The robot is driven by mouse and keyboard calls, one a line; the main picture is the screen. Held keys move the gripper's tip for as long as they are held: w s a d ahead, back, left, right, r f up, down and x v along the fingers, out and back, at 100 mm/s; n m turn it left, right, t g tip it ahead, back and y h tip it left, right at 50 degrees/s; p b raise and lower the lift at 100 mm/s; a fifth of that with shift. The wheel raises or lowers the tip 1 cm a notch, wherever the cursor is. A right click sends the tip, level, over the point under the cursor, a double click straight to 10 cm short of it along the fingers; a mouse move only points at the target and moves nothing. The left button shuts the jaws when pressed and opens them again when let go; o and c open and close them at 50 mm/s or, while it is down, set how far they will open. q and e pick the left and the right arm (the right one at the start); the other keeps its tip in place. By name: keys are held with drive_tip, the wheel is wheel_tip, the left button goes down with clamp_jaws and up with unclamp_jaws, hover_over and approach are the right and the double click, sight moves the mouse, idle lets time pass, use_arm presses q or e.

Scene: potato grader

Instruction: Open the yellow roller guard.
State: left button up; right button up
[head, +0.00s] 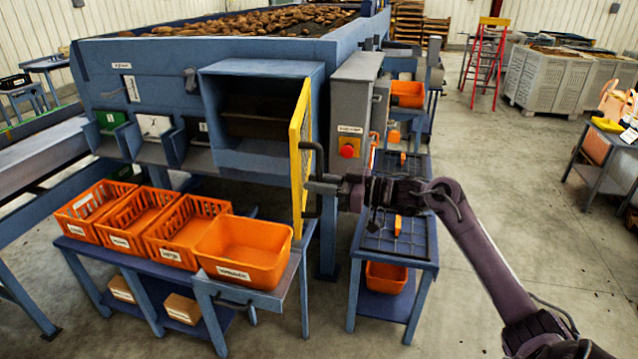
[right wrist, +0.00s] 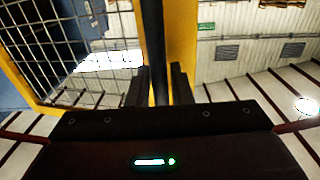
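The yellow roller guard (head: 300,150) is a yellow frame with wire mesh, seen nearly edge-on in the head view. It stands swung out from the blue housing (head: 225,112), whose dark opening shows uncovered. Its frame (right wrist: 183,45) and mesh also fill the upper left of the right wrist view. A dark upright bar handle (right wrist: 156,45) is on the guard's outer side. My right gripper (head: 314,188) is at this handle, with its fingers (right wrist: 163,88) close on both sides of the bar. My left gripper is out of view.
A grey control box (head: 350,110) with a red button stands just right of the guard. An orange bin (head: 243,250) and several orange crates sit below the housing on the left. A mesh-topped blue table (head: 395,235) is under my right arm.

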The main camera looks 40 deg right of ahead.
drive_tip(key=shift+s+d+f, duration=0.1)
drive_tip(key=shift+s+d, duration=0.05)
drive_tip(key=b+v, duration=0.3)
drive_tip(key=v, duration=0.4)
drive_tip(key=shift+s, duration=0.2)
drive_tip(key=shift+d, duration=0.1)
